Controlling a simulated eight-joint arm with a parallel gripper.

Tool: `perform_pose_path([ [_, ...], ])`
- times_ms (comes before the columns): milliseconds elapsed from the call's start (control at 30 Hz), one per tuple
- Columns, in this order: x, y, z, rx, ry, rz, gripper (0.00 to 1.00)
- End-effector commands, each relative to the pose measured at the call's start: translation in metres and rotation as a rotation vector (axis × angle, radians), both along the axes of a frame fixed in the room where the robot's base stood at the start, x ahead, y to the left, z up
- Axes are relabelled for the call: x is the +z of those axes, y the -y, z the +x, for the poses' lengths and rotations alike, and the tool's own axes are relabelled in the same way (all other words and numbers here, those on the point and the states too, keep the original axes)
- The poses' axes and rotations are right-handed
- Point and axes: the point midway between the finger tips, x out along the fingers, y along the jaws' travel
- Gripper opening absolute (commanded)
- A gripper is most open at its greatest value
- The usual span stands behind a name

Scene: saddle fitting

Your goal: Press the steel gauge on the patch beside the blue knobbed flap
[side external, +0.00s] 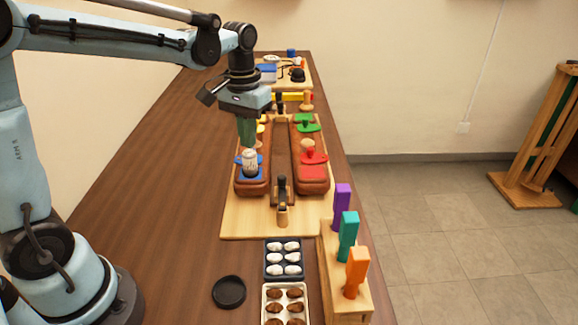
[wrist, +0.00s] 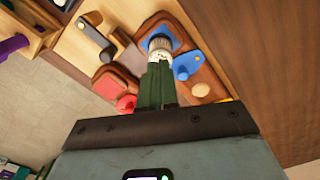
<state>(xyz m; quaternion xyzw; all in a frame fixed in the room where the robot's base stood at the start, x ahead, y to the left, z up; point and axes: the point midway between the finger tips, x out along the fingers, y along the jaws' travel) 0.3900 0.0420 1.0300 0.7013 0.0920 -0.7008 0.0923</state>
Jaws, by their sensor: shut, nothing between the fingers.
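The steel gauge (side external: 250,163) stands upright on the blue patch (side external: 247,175) at the near end of the left brown saddle pad. It also shows in the wrist view (wrist: 160,45), with the blue patch (wrist: 158,28) around its base. The blue knobbed flap (wrist: 186,66) lies beside the patch, folded off it; in the side view it is mostly hidden behind the gauge. My gripper (side external: 247,145) points down with its green fingers shut and empty, right over the gauge's top. Its fingertips (wrist: 159,66) partly cover the gauge; I cannot tell whether they touch it.
The right pad (side external: 312,188) has red and green knobbed flaps. A black clamp (side external: 282,185) stands between the pads' near ends. Purple, teal and orange handles (side external: 348,235) stand in a wooden rack at near right. Two trays (side external: 285,260) and a black lid (side external: 229,291) lie in front.

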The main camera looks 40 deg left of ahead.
Motion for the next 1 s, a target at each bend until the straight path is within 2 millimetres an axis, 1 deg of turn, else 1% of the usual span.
perform_pose_path([
  [700,0.039,0.0,0.0,0.0,-0.001,0.001,0.0],
  [1000,0.043,0.0,0.0,0.0,-0.001,0.001,0.0],
])
